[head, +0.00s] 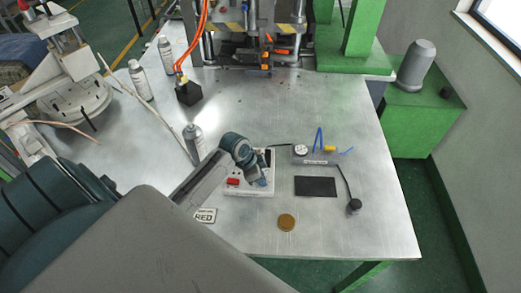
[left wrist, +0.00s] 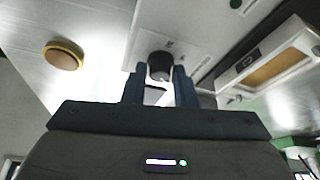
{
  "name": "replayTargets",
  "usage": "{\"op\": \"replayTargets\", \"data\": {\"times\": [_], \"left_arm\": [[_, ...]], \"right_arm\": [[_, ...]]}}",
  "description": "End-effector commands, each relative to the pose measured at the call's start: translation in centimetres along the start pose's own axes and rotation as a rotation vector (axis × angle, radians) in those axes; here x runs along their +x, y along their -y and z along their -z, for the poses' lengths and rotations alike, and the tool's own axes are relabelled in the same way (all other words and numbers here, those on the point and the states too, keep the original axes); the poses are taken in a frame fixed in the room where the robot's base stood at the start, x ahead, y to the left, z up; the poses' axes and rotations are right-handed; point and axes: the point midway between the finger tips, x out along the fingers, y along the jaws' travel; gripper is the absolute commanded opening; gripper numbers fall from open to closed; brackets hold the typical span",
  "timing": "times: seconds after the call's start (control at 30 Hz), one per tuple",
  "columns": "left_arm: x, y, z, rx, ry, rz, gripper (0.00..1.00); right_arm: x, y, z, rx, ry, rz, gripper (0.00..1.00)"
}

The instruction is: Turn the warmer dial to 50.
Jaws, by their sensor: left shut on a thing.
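The warmer (head: 262,190) is a small white box on the metal table, partly hidden behind my left arm in the head view. My left gripper (head: 262,181) reaches down over its right part. In the left wrist view, the black round warmer dial (left wrist: 160,66) sits on the warmer's pale face. My left gripper (left wrist: 159,88) has one finger on each side of the dial and is shut on it. The dial's pointer and scale numbers are too small or hidden to read. My right gripper is not in view.
A brown disc (head: 286,222), a black pad (head: 316,187) and a cabled black-tipped tool (head: 353,206) lie near the warmer. A spray can (head: 194,144) stands behind my left arm. A "RED" label (head: 205,215) lies left of the warmer.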

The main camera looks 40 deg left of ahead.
Motion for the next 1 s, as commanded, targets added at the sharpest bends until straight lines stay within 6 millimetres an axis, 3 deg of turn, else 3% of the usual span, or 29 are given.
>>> {"op": "replayTargets", "data": {"times": [0.47,0.5,0.6,1.0], "left_arm": [[-0.03,0.06,-0.03,0.016,0.002,-0.005,0.02],[-0.03,0.05,-0.03,0.015,0.002,-0.005,0.27],[-0.03,0.04,-0.03,0.015,0.002,-0.005,0.47],[-0.68,0.09,-0.06,0.015,0.0,-0.004,0.47]], "right_arm": [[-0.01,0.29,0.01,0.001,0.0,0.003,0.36],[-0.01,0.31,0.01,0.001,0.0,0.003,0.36],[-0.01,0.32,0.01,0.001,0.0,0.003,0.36],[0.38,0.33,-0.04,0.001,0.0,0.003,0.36]]}}
